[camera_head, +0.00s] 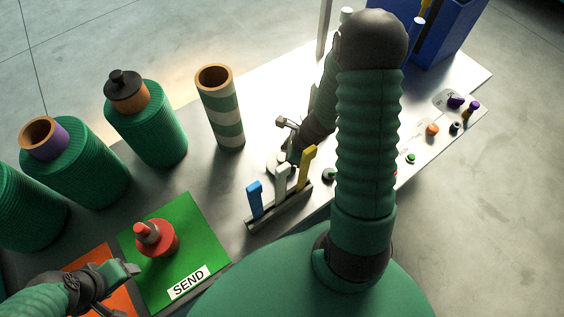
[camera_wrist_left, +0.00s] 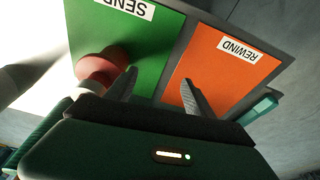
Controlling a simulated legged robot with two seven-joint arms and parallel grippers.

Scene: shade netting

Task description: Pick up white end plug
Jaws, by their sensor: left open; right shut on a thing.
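My right gripper (camera_head: 288,140) reaches over the bench behind the tool rack and is shut on a small pale thing that looks like the white end plug (camera_head: 275,160). The plug is partly hidden by the fingers and the rack's tools, so I cannot tell if it touches the bench. My left gripper (camera_head: 132,271) is open and empty near the green SEND mat (camera_head: 205,245). In the left wrist view its two fingers (camera_wrist_left: 160,92) are spread, pointing at the border between the green and orange mats. A red plug (camera_head: 155,240) stands on the SEND mat.
An orange REWIND mat (camera_head: 112,268) lies beside the green one. Green netting rolls (camera_head: 150,130) and a striped tube (camera_head: 221,110) stand along the far edge. The rack (camera_head: 280,208) holds blue, white and yellow tools.

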